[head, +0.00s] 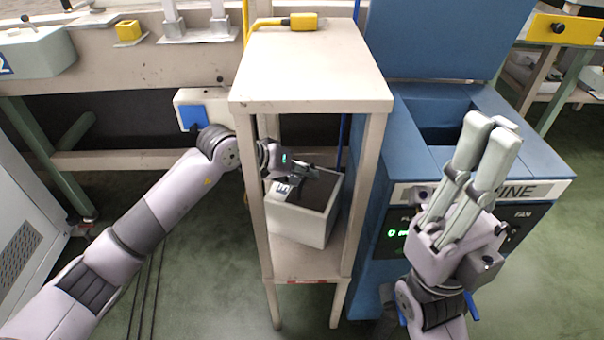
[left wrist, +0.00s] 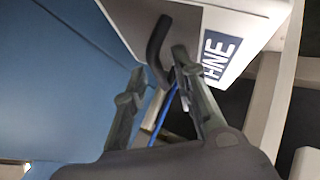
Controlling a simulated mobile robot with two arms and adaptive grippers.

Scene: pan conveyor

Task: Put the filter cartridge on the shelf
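The filter cartridge (head: 303,226), a pale box with a dark top and a dark handle, stands on the lower shelf (head: 318,264) of the cream stand. In the left wrist view its dark curved handle (left wrist: 157,45) shows beside white lettering on a dark label. My left gripper (head: 303,172) reaches between the stand's legs to the cartridge's top. Its fingers (left wrist: 158,65) are apart, with the handle at the gap between their tips; I see no clear grip. My right gripper (head: 491,122) points up in front of the blue machine, with nothing visible in it.
The stand's top shelf (head: 312,72) holds a yellow device (head: 303,21) at its back edge; the rest is clear. The stand's legs flank my left arm closely. The blue machine (head: 413,120), with an open bay and raised lid, stands right of it. A workbench (head: 110,75) runs behind.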

